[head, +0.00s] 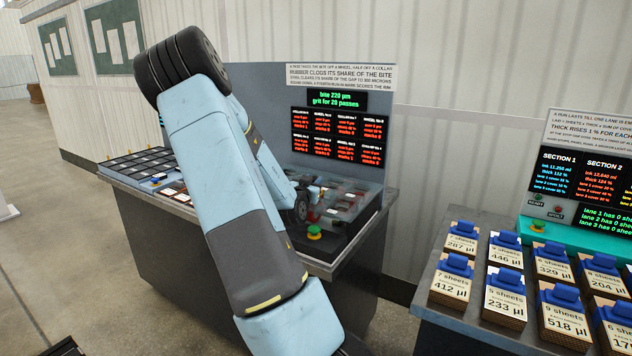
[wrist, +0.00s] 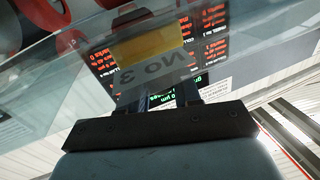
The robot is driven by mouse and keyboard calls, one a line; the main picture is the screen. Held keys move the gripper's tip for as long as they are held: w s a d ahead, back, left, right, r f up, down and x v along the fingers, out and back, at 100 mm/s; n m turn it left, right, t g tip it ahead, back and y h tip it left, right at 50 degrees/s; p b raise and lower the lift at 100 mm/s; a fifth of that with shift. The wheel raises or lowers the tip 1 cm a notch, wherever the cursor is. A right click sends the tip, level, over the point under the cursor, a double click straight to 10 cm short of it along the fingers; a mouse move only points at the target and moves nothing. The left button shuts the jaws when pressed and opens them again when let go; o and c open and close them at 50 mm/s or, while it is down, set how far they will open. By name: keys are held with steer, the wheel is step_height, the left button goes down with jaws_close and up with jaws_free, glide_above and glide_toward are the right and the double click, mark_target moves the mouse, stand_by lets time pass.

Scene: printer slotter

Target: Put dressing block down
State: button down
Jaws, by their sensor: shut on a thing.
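In the wrist view, my gripper (wrist: 166,88) is shut on the dressing block (wrist: 150,45), a piece with an orange-tan band and a grey face marked "No 3", which reads upside down. The block sits at the fingertips. In the head view, my gripper (head: 302,206) is small and partly behind my own arm, over the right part of the grey bench (head: 325,267), near a clear guard (head: 350,203). The block cannot be made out in the head view. Whether it touches anything below is not clear.
Dark tiles (head: 140,163) fill the left of the bench. A red-text display (head: 338,135) stands behind. Red round parts (wrist: 38,12) show in the wrist view. A second table (head: 470,318) holds labelled sheet stacks.

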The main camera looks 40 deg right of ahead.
steer(key=shift+f, duration=0.1)
steer(key=c, duration=0.8)
jaws_free()
